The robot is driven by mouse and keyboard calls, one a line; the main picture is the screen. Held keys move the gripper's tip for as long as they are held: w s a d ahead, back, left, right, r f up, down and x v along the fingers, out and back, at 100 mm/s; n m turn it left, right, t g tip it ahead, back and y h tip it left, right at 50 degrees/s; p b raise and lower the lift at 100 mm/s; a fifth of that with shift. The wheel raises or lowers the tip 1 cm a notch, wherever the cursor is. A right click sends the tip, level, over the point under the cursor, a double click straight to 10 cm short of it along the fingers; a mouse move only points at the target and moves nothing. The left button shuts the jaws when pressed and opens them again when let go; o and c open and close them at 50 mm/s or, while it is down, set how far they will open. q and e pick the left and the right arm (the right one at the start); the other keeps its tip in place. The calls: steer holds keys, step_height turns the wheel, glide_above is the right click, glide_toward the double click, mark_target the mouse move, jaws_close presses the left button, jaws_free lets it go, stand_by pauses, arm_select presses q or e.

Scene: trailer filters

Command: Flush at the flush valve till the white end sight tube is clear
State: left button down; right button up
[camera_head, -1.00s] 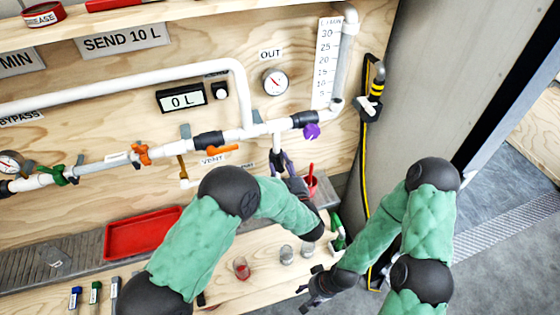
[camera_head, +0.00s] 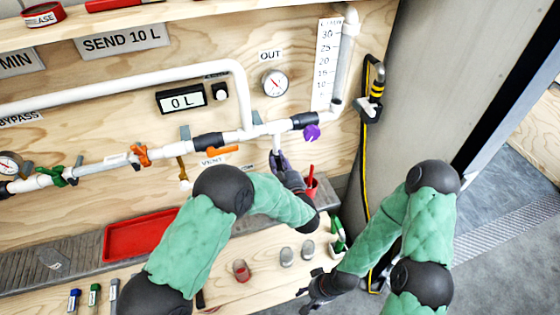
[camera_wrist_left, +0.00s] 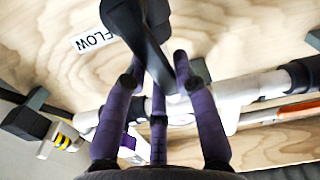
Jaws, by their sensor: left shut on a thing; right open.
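My left gripper (camera_head: 281,160) is under the white pipe (camera_head: 130,85), at the short white drop pipe (camera_head: 277,141) below the OUT gauge (camera_head: 275,83). In the left wrist view its purple fingers (camera_wrist_left: 165,95) are shut around a black handle-like part (camera_wrist_left: 140,30) beside a FLOW label (camera_wrist_left: 95,38). The fingers hide part of it, so its valve position is unclear. My right gripper (camera_head: 318,290) is open and empty, low at the bench's right end. A clear vertical tube (camera_head: 340,70) stands beside the numbered scale; I cannot tell which tube is the white end sight tube.
An orange handle (camera_head: 222,150) and a purple knob (camera_head: 312,132) sit close on the pipe. A meter (camera_head: 181,99) reads 0 L. A black-yellow hose (camera_head: 368,170) hangs at right.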

arm_select(q)
steer(key=shift+s+a+f+n+b, duration=0.2)
steer(key=shift+a+n+b, duration=0.25)
steer(key=shift+n+b, duration=0.45)
steer(key=s+a+f+n+b, duration=0.1)
steer(key=a+f+n+b, duration=0.3)
steer(key=n+b, duration=0.9)
steer(key=shift+s+a+f+n+b, duration=0.15)
steer(key=shift+f+n+b, duration=0.15)
steer(key=shift+f+n, duration=0.3)
steer(key=c, duration=1)
jaws_free()
steer(key=shift+o, duration=0.2)
steer(key=shift+s, duration=0.1)
